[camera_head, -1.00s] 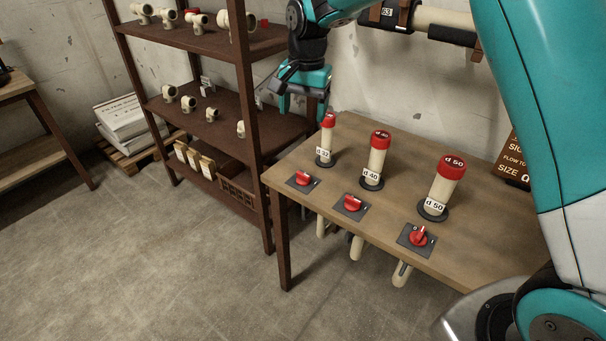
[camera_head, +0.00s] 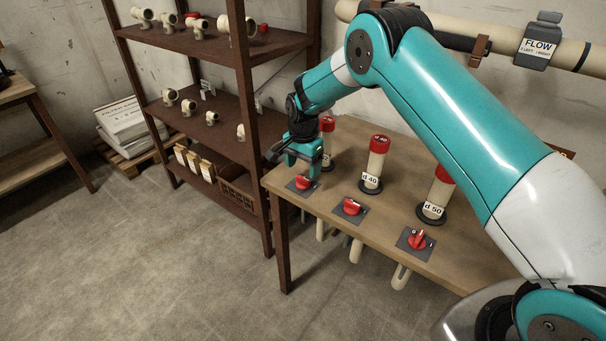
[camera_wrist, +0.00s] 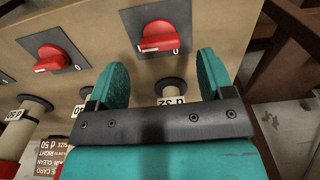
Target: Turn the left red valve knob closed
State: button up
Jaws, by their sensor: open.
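The left red valve knob (camera_head: 303,182) sits on a dark square plate at the table's front left corner, in front of the d 32 pipe (camera_head: 327,157). In the wrist view this knob (camera_wrist: 160,38) lies beyond and between the two teal fingers, with a 0 mark on its plate. My gripper (camera_head: 308,168) is just above and behind the knob, pointing down. In the wrist view my gripper (camera_wrist: 160,80) is open and empty, its fingers apart from the knob. The d 32 pipe is partly hidden by my gripper.
The middle red knob (camera_head: 352,206) and right red knob (camera_head: 417,240) stand along the table front. The d 40 pipe (camera_head: 376,165) and d 50 pipe (camera_head: 437,195) rise behind them. A brown shelf (camera_head: 246,110) stands close on the left.

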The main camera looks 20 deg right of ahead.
aim_at(303, 178)
jog(key=shift+f, duration=2.05)
jog(key=c, duration=0.9)
